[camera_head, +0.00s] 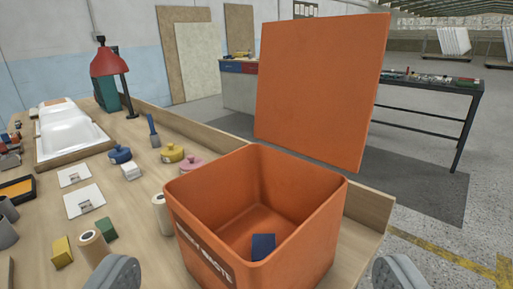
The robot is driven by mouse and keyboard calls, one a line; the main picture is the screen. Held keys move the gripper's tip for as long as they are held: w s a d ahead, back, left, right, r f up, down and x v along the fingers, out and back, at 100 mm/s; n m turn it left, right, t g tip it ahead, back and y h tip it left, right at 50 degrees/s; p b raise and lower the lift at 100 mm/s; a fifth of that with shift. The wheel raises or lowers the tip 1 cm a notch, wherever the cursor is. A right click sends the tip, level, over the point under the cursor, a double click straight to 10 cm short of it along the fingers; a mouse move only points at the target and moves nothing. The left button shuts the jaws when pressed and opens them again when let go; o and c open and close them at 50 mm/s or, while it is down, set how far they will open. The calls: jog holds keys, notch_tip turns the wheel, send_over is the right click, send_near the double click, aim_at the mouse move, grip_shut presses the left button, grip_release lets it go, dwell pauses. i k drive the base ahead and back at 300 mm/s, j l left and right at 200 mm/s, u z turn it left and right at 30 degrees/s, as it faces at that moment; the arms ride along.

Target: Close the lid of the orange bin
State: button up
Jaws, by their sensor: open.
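The orange bin (325,215) stands at the corner of the wooden bench, with a dark label with white lettering on its front. Its square orange lid (322,90) stands open and roughly upright behind the bin's far rim. A small blue block (263,246) lies inside the bin. My gripper (258,275) is open, with one grey fingertip at the bottom left and one at the bottom right. The fingertips appear on the near side of the bin, with nothing seen between them except the bin beyond. The lid is apart from my gripper.
The wooden bench (135,195) holds a white tub shell (70,135), a red lamp (108,62), coloured lidded pots, small blocks and rolls left of the bin. A dark table (425,92) stands behind at the right. Floor right of the bin is clear.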

aim_at(318, 78)
jog(key=u, duration=0.65)
jog(key=l+u, duration=0.4)
jog(key=l, duration=0.2)
jog(key=l+u, duration=0.4)
jog(key=l, duration=0.2)
jog(key=k+l+u, duration=0.1)
jog(key=l+u, duration=0.3)
jog(key=l, duration=0.2)
jog(key=k+l, duration=0.1)
jog(key=l, duration=0.3)
jog(key=k+l, duration=0.1)
jog(key=l, duration=0.25)
jog(key=k+l+u, duration=0.1)
jog(key=l, duration=0.3)
jog(key=k+l, duration=0.1)
jog(key=l, duration=0.25)
jog(key=k+l, duration=0.1)
jog(key=l, duration=0.25)
